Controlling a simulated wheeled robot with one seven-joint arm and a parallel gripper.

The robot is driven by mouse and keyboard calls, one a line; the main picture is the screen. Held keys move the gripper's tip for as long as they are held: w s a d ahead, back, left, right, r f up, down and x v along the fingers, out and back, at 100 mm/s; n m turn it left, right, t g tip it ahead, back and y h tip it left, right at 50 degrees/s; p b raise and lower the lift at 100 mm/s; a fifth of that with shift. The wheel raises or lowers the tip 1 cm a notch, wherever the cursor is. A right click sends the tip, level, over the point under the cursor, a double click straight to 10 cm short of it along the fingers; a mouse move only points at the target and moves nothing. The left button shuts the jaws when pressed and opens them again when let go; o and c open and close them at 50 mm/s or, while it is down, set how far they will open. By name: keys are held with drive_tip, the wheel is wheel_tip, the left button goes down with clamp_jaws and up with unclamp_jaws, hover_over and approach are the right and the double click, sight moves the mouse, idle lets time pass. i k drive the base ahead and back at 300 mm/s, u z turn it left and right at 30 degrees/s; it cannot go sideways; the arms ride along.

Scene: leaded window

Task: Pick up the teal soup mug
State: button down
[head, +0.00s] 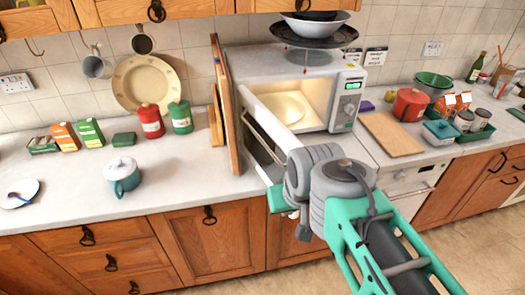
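A teal mug-like pot with a white lid (122,176) stands upright on the left counter, in front of the tiled wall. My gripper (277,199) is at the far end of my arm, in front of the open microwave and counter edge, well to the right of the pot. Only a teal piece of it shows; my grey wrist hides the fingers, so I cannot tell whether it is open. Nothing is seen held.
The microwave (345,92) stands with its door open; a wooden board (228,105) is upright beside it. Red and green canisters (150,121) and several boxes (90,135) line the wall behind the pot. A plate (18,193) lies left. Counter between pot and board is clear.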

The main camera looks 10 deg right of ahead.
sight(127, 185)
drive_tip(key=u, duration=1.4)
drive_tip(key=i, duration=0.6)
drive_tip(key=u, duration=1.4)
